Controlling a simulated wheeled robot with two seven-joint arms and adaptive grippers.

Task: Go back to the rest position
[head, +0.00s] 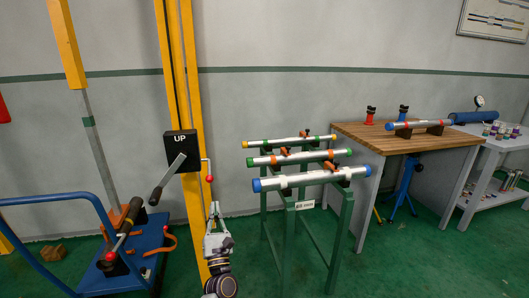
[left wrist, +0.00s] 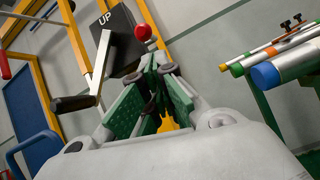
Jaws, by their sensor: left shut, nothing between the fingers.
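My left gripper (head: 214,208) is upright in front of the yellow post (head: 193,130), its fingers pointing up. In the left wrist view its green-padded fingers (left wrist: 150,72) are shut with nothing held. A black box marked UP (head: 180,146) sits on the post, with a grey lever (head: 168,178) and a thin rod ending in a red ball (head: 209,179). In the left wrist view the red ball (left wrist: 143,32) appears just beyond the fingertips; I cannot tell whether they touch. My right gripper is not in view.
A green rack (head: 289,230) holding pipes with coloured ends stands right of my left gripper. A blue cart (head: 135,258) stands at the left. A wooden-topped workbench (head: 375,139) and a grey side table (head: 497,144) stand at the right. Green floor shows between them.

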